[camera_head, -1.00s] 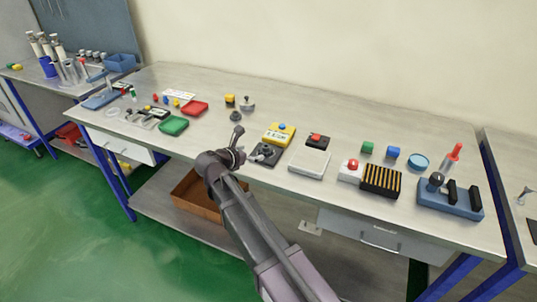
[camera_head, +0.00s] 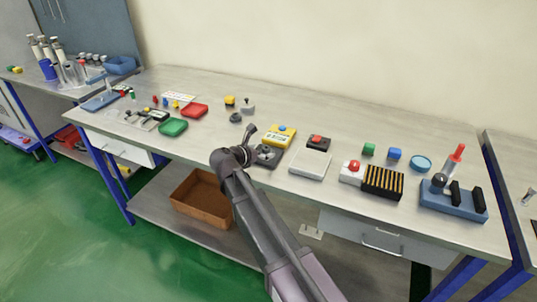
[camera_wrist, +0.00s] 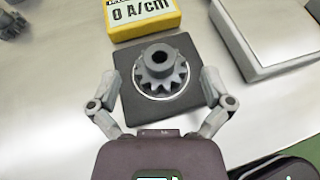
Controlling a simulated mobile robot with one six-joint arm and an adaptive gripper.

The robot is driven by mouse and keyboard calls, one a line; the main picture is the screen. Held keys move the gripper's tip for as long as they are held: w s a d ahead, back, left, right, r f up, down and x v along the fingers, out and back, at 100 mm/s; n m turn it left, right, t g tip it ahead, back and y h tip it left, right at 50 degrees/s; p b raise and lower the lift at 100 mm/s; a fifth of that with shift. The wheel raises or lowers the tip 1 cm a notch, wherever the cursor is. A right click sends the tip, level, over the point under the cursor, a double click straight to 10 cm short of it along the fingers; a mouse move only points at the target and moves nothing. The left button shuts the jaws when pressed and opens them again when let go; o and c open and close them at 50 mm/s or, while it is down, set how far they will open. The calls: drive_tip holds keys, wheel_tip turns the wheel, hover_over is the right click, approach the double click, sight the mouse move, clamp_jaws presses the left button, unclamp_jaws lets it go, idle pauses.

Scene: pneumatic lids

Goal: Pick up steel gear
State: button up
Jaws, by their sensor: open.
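The steel gear (camera_wrist: 160,70) is a grey toothed wheel with a raised hub and a dark bore. In the wrist view it sits on a dark square base (camera_wrist: 189,95), inside a light ring. My gripper (camera_wrist: 160,88) is open, with one finger on each side of the base and the gear between them in the picture. I cannot tell how high the fingers are above it. In the head view my gripper (camera_head: 246,138) is at the left of the dark base (camera_head: 266,158), and the gear is too small to make out clearly there.
A yellow meter (camera_head: 279,136) stands just behind the base. A white box (camera_head: 309,163) stands to the right. Other small grey parts (camera_head: 236,117) lie to the left. A red tray (camera_head: 194,110) and green tray (camera_head: 173,127) are farther left. The bench front edge is close.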

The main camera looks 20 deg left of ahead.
sight(266, 147)
drive_tip(key=shift+b+x, duration=0.35)
drive_tip(key=shift+x, duration=1)
drive_tip(key=c, duration=1.2)
drive_tip(key=shift+r, duration=0.2)
drive_tip(key=shift+c, duration=0.2)
wheel_tip(266, 147, up, 4)
drive_tip(key=p, duration=0.4)
drive_tip(key=shift+f, duration=0.2)
drive_tip(key=s+d+r+p, duration=0.1)
drive_tip(key=s+d, duration=0.7)
drive_tip(key=s, duration=0.5)
drive_tip(key=shift+s+d, duration=0.3)
